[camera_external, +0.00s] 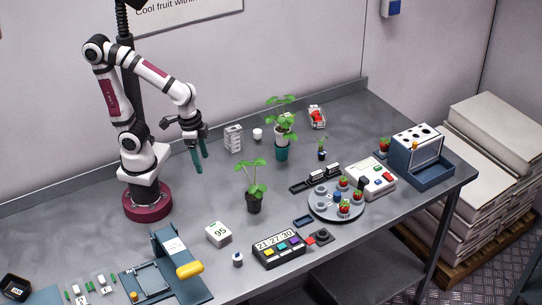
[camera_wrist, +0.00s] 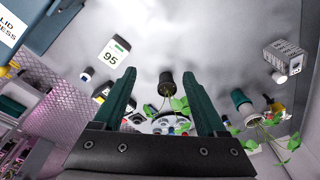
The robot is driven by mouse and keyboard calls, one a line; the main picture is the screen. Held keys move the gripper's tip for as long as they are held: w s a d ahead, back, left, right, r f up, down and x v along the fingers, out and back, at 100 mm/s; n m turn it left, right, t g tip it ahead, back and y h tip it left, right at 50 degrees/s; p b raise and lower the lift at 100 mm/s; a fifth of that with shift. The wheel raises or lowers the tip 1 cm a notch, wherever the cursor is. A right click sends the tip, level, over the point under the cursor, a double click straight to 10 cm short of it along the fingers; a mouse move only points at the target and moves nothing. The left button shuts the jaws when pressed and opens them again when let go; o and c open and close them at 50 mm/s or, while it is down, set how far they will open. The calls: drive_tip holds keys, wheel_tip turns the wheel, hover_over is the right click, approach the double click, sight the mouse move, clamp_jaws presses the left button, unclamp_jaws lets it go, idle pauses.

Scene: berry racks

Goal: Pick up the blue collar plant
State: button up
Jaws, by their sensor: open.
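A small plant (camera_external: 322,154) in a dark pot with what looks like a blue band stands at the back right of the bench in the external view; I cannot pick it out surely in the wrist view. A larger leafy plant in a black pot (camera_external: 254,206) stands mid-bench; its pot (camera_wrist: 165,84) shows between my fingers in the wrist view, farther off. Another leafy plant has a white and teal pot (camera_external: 282,153), also in the wrist view (camera_wrist: 242,103). My gripper (camera_external: 197,161) is open and empty, above the bench, left of all these plants.
A grey round tray (camera_external: 322,207) with several strawberry cups stands to the right. A white box marked 95 (camera_external: 218,234), a panel with coloured buttons (camera_external: 278,250) and a blue press (camera_external: 180,262) lie at the front. The bench below my gripper is clear.

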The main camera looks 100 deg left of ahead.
drive_tip(key=w+a+f+n+t, duration=0.1)
drive_tip(key=w+f+n+t, duration=0.15)
drive_tip(key=w+n, duration=0.6)
drive_tip(key=n+t+y, duration=0.5)
drive_tip(key=n+y, duration=0.5)
drive_tip(key=n, duration=2.5)
hover_over(319, 153)
drive_tip(key=s+d, duration=0.9)
drive_tip(key=shift+m, duration=0.25)
wheel_tip(319, 153, down, 12)
drive_tip(key=shift+w+d+f, duration=0.1)
drive_tip(key=shift+d+f, duration=0.05)
drive_tip(key=x, duration=0.9)
drive_tip(key=shift+d, duration=0.1)
drive_tip(key=x, duration=0.6)
drive_tip(key=shift+w+d, duration=0.1)
drive_tip(key=shift+w, duration=0.25)
clamp_jaws()
